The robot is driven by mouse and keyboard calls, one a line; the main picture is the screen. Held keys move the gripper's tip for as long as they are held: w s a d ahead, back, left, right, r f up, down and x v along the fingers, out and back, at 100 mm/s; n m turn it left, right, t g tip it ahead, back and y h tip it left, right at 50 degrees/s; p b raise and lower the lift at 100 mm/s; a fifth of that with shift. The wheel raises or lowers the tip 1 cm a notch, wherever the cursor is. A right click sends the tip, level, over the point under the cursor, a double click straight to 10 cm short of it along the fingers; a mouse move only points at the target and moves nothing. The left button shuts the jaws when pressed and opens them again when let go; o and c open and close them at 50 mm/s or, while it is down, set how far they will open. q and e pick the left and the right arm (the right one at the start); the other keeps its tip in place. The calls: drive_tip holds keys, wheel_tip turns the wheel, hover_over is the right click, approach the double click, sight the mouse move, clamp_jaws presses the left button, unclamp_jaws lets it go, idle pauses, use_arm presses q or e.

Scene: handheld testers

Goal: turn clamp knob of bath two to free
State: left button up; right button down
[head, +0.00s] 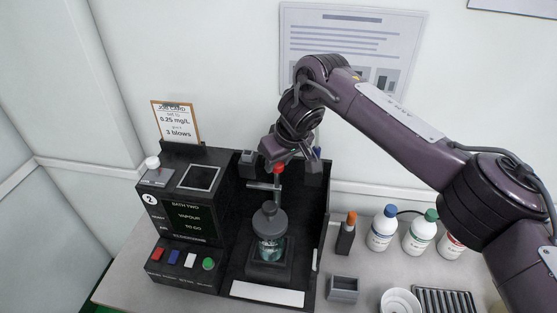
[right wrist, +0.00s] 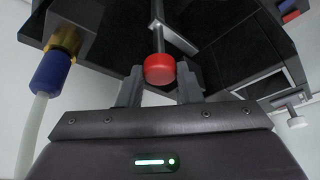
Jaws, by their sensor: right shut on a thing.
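The bath two station (head: 323,225) is black, with a round "2" label and a screen (head: 190,218) headed "BATH TWO". In its bay a capped glass vessel (head: 270,247) stands upright under a metal clamp rod. The red clamp knob (head: 279,168) tops this rod. My right gripper (head: 276,161) reaches in from above and is shut on the red knob. In the right wrist view the knob (right wrist: 159,69) sits between the two fingers (right wrist: 160,88). Its exact turn position cannot be told. My left gripper is not in view.
A job card (head: 176,122) stands behind the station. Red, blue, white and green buttons (head: 190,260) line its front. Right of it are an orange-tipped black item (head: 346,236), a grey box (head: 343,290), capped bottles (head: 383,228) and a white dish (head: 400,301). A blue-collared hose fitting (right wrist: 55,70) is near the gripper.

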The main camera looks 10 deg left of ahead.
drive_tip(key=c, duration=1)
unclamp_jaws()
drive_tip(key=shift+r, duration=0.1)
drive_tip(key=shift+r, duration=0.3)
drive_tip(key=b+v, duration=0.1)
drive_tip(key=v, duration=0.6)
drive_tip(key=shift+d, duration=0.15)
